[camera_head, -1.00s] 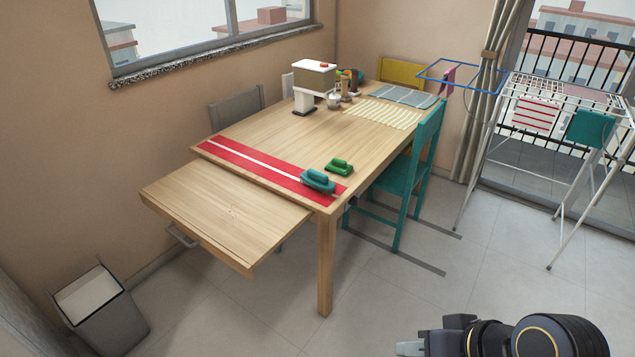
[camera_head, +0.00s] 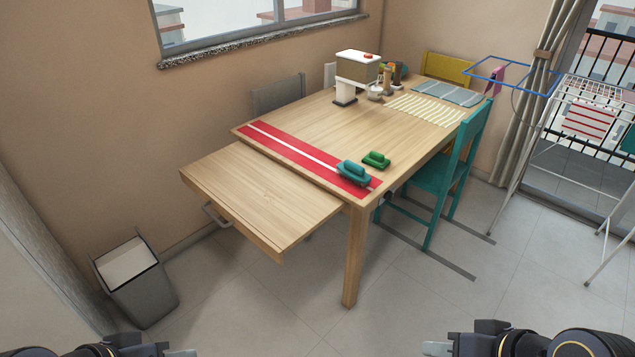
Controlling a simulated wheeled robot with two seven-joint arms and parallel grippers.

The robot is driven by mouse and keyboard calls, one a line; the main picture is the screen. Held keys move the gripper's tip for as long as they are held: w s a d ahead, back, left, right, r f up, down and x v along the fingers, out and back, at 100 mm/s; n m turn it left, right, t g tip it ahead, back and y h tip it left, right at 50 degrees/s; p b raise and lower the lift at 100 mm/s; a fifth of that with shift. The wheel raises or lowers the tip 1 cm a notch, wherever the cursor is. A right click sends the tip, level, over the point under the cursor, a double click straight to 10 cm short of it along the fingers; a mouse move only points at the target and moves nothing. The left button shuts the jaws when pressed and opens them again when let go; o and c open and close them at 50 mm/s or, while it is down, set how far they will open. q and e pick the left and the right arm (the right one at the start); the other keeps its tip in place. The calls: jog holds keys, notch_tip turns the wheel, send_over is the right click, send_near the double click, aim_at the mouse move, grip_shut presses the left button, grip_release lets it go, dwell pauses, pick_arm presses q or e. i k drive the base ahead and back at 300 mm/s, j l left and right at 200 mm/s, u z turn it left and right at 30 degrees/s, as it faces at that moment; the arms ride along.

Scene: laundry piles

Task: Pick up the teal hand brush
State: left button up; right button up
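The teal hand brush (camera_head: 353,172) lies on the red runner with a white stripe (camera_head: 285,152), near the table's front right corner. A green hand brush (camera_head: 376,159) lies just behind it and to its right, apart from it. My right gripper (camera_head: 432,349) shows at the bottom edge, right of centre, far from the brush and over the floor. My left gripper (camera_head: 180,353) shows at the bottom left, partly cut off by the frame. Both are well short of the table, and their finger openings cannot be made out. No object shows in either one.
The wooden table (camera_head: 330,122) has a pulled-out leaf (camera_head: 255,195) at its front left. A teal chair (camera_head: 460,165) stands at its right side. A grey bin (camera_head: 135,283) stands at the left wall. A drying rack (camera_head: 590,135) is at the right. Floor before the table is clear.

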aim_at(356, 172)
jog(key=i+l+u, duration=0.1)
jog(key=u, duration=0.35)
jog(key=i+l+u, duration=0.15)
jog(key=u, duration=0.3)
jog(key=i+l+u, duration=0.1)
jog(key=l, duration=0.25)
jog(key=i+l, duration=0.2)
jog(key=i+l+u, duration=0.15)
jog(key=l, duration=0.3)
jog(key=i+l, duration=0.1)
jog(key=l, duration=0.25)
jog(key=i+l+u, duration=0.15)
jog(key=l, duration=0.2)
jog(key=i+l, duration=0.1)
jog(key=l, duration=0.3)
jog(key=u, duration=0.05)
